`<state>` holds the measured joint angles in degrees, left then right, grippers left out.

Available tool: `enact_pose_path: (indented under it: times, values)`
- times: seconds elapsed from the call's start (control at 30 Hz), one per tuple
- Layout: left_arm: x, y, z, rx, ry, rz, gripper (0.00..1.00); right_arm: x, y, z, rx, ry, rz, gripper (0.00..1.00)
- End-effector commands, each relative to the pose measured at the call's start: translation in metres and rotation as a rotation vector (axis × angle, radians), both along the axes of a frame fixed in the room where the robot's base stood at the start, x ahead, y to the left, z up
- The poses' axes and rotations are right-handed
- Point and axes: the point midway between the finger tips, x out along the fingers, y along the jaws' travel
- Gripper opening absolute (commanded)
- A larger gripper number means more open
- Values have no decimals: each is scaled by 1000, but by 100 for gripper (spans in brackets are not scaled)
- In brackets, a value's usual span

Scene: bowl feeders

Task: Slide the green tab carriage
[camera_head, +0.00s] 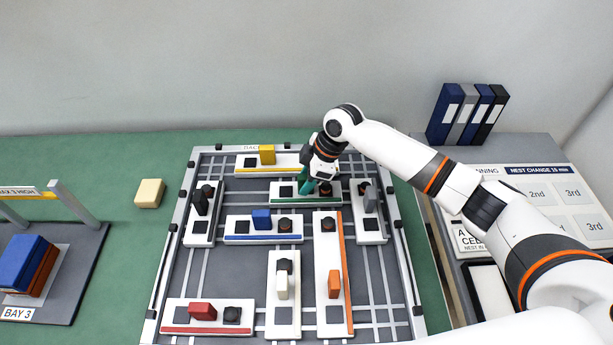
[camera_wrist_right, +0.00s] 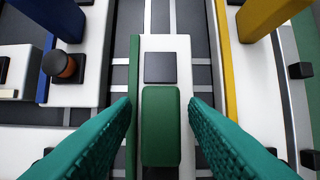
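The green tab carriage is a white block (camera_head: 284,198) with a green edge stripe, lying crosswise near the back of the slotted board. In the right wrist view its green tab (camera_wrist_right: 161,125) stands up from the white top, beside a dark square pad (camera_wrist_right: 160,67). My right gripper (camera_head: 307,186) is over this carriage with its teal fingers down. In the wrist view the fingers (camera_wrist_right: 160,102) are apart, one on each side of the tab, with a gap showing on both sides. In the head view my gripper mostly hides the tab. My left gripper is out of view.
The yellow carriage (camera_head: 266,156) lies just behind, and the blue one (camera_head: 262,220) just in front. The grey-tab carriage (camera_head: 370,205) stands close on the right, the black-tab one (camera_head: 201,205) on the left. The orange-tab carriage (camera_head: 334,284) lies lengthwise in front.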

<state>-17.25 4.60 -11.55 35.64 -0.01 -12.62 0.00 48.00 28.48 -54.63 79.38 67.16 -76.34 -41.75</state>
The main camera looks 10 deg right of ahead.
Motion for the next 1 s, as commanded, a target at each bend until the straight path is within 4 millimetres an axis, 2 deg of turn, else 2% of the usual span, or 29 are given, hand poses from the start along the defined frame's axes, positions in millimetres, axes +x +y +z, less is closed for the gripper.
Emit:
enact_pose_path:
  times: [0.27,0.53,0.77,0.87,1.0]
  values:
    - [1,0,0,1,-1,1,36,0,1,-2,0,0,1,40]
    - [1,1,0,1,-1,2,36,0,1,-2,0,0,0,0]
    - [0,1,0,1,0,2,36,1,4,-1,1,-1,1,0]
    - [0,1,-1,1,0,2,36,4,18,-1,4,-1,2,0]
    - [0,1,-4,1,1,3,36,11,54,-1,7,-2,3,0]
